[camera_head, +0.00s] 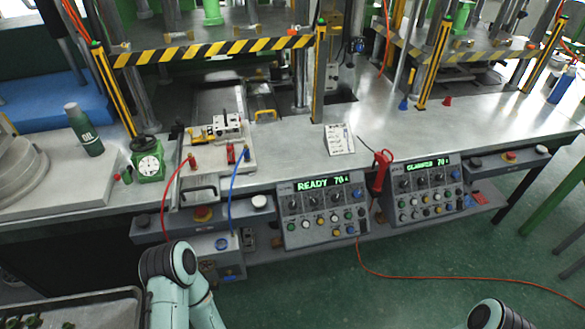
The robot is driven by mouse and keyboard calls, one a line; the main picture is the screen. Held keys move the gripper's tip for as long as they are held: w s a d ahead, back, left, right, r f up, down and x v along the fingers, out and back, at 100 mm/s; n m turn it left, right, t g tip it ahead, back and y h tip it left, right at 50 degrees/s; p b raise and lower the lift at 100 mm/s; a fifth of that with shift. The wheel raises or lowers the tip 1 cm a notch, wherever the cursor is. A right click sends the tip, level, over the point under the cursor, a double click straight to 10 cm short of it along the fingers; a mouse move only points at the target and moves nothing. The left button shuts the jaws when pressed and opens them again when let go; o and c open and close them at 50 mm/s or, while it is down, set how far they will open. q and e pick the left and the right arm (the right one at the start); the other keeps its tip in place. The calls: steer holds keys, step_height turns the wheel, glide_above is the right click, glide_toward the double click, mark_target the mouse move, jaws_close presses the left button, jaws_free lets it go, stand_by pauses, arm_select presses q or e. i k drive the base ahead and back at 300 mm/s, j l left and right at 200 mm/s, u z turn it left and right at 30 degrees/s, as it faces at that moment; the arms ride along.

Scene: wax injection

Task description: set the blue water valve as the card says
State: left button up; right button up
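Several small blue parts show, and I cannot tell for certain which is the water valve. A blue fitting (246,153) tops the blue hose (232,190) at the metal die. A blue cone-shaped piece (404,103) stands by the right press post. Parts of my arms show at the bottom; neither gripper is in view.
Two control panels, reading READY 70 (325,209) and a second one (428,188), hang at the bench front. A red handheld tool (380,172) hangs between them. A green gauge box (148,160) and oil bottle (84,131) stand left. An orange cable (440,279) crosses the floor.

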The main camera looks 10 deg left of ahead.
mark_target(229, 277)
steer(key=j+u, duration=0.2)
steer(key=u, duration=1.15)
